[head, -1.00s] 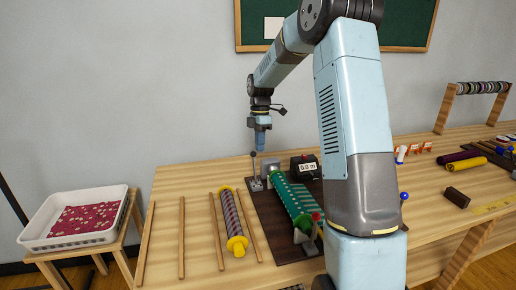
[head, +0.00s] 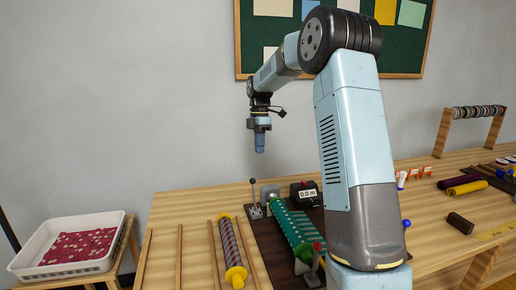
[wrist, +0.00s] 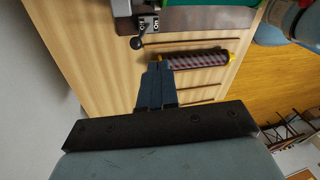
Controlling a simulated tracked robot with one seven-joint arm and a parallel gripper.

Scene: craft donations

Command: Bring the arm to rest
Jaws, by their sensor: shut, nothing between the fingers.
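My gripper (head: 260,143) hangs from my raised arm in the upper middle of the head view. Its blue fingers are shut with nothing between them and point down, above the far part of the table (head: 180,208). In the wrist view the closed fingers (wrist: 155,88) show over the wooden table top. The gripper touches nothing that I can see.
Below stand a lever (head: 254,196), a green roll (head: 291,224) on a dark board, and a meter box (head: 305,193). A patterned roll with yellow ends (head: 230,247) lies between wooden strips. A white tray (head: 22,266) stands at left; a ribbon rack (head: 441,133) stands at right.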

